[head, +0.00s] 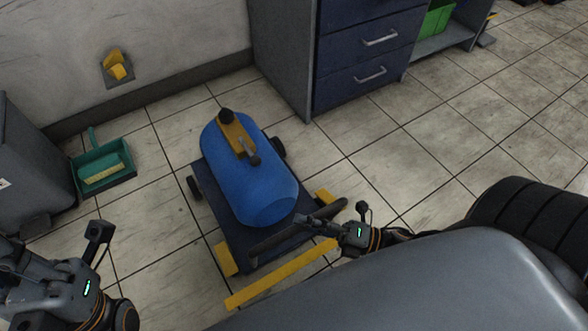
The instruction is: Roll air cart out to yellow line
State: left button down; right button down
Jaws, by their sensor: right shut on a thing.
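The air cart is a blue tank (250,170) lying on a dark blue wheeled base (213,205), with a yellow bracket on top and yellow blocks at its near corners. A dark handle bar (275,240) runs across its near end. The yellow line (275,277) lies on the floor just on the near side of the cart, roughly parallel to that end. My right gripper (312,221) is shut on the handle bar near its right part. My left gripper (98,240) is at the lower left, apart from the cart; its finger opening is not clear.
A dark blue drawer cabinet (365,65) stands behind the cart to the right. A green dustpan (103,172) and a grey bin (32,165) are at the left. A yellow-and-grey wall fixture (116,68) is behind. Tiled floor is open at the right.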

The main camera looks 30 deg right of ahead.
jog(key=shift+s, duration=1.35)
jog(key=c, duration=1.2)
grip_release()
jog(key=v, duration=1.2)
